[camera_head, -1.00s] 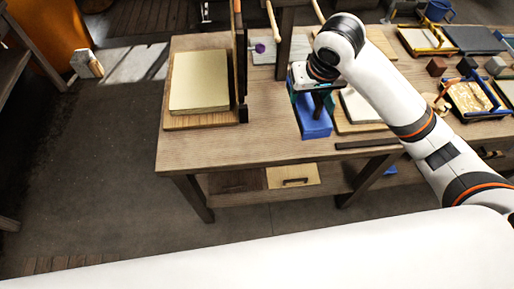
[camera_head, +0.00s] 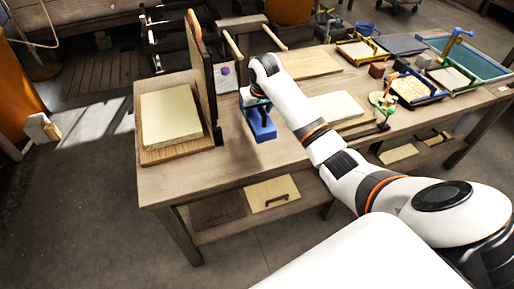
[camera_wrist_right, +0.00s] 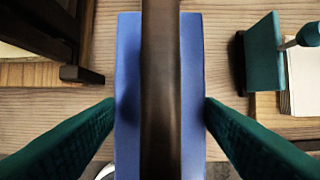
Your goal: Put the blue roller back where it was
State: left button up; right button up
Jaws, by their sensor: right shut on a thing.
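The blue roller (camera_head: 263,128) shows in the head view as a blue block over the left part of the wooden table (camera_head: 180,185), right of a tall upright board (camera_head: 203,85). My right gripper (camera_head: 257,106) is shut on it from above. In the right wrist view, the blue roller (camera_wrist_right: 128,60) has a dark brown bar along its middle, between the teal fingers of my right gripper (camera_wrist_right: 160,101). Whether its underside touches the table cannot be told. My left gripper is not in view.
A cream slab on a wooden board (camera_head: 170,118) lies left of the upright board. A small purple piece (camera_head: 225,71) and wooden pegs (camera_head: 274,38) are behind the gripper. A pale slab (camera_head: 337,107) and several framed trays (camera_head: 415,90) lie to the right. Bare tabletop lies in front.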

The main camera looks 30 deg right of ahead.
aim_at(263, 110)
notch_tip(263, 110, down, 10)
jog(key=shift+d+f+p, duration=0.15)
jog(key=shift+f+p, duration=0.1)
jog(key=shift+p, duration=0.15)
jog(key=shift+s+f, duration=0.15)
jog(key=shift+f, duration=0.2)
jog(key=shift+s+f, duration=0.1)
jog(key=shift+f, duration=0.05)
jog(key=o, duration=0.6)
jog(key=shift+f, duration=0.15)
jog(key=o, duration=0.3)
jog(key=shift+f, duration=0.1)
jog(key=shift+w+r, duration=0.2)
jog(key=shift+r, duration=0.4)
jog(key=v, duration=1.2)
jog(key=shift+r, duration=0.2)
